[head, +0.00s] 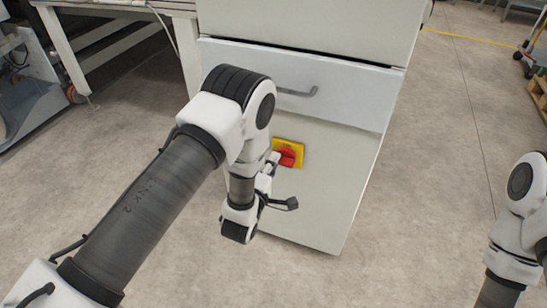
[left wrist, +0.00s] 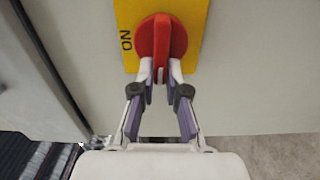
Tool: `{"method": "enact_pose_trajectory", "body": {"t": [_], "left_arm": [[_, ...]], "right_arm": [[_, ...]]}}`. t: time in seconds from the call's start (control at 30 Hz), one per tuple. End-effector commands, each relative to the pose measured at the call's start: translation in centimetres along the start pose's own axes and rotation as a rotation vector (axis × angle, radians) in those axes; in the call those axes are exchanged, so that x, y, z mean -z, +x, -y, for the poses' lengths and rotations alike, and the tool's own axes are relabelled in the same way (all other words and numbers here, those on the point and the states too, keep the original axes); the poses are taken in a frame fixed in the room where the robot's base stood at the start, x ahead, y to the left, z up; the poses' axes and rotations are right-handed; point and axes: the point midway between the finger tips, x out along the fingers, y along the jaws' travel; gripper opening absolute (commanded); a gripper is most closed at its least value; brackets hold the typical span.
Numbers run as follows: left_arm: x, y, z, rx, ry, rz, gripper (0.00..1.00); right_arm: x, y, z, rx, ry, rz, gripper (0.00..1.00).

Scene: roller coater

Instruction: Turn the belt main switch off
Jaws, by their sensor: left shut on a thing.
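The belt main switch is a red rotary knob (head: 286,157) on a yellow plate (head: 300,150), on the front of a pale cabinet. In the left wrist view the red knob (left wrist: 155,42) fills the top middle of the yellow plate (left wrist: 198,40), and the word "ON" is printed at the plate's left. My left gripper (left wrist: 160,75) is shut on the grip bar of the knob, one finger on each side. In the head view my left gripper (head: 273,163) reaches the knob from the left, and my arm hides part of the cabinet. My right gripper is out of view.
The cabinet (head: 315,205) has a drawer with a grey handle (head: 298,92) above the switch. A table leg (head: 70,60) stands at the upper left. Open floor (head: 430,150) lies right of the cabinet.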

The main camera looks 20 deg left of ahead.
Motion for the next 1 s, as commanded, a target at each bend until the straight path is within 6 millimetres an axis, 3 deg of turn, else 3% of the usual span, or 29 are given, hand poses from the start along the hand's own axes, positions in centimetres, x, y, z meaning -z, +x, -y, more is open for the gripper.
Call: {"method": "enact_pose_trajectory", "body": {"t": [0.57, 0.6, 0.67, 1.0], "left_arm": [[0.01, 0.04, 0.1, -0.001, -0.044, 0.0, 0.0], [0.01, 0.04, 0.1, -0.001, -0.044, 0.0, 0.17], [0.01, 0.04, 0.1, -0.001, -0.044, 0.0, 0.38], [-0.01, -0.28, 0.15, 0.001, -0.043, 0.0, 0.39]], "right_arm": [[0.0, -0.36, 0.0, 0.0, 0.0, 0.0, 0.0], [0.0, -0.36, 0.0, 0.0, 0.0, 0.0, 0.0], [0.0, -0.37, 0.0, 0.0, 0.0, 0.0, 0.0], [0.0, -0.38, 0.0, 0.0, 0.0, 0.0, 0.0]]}}
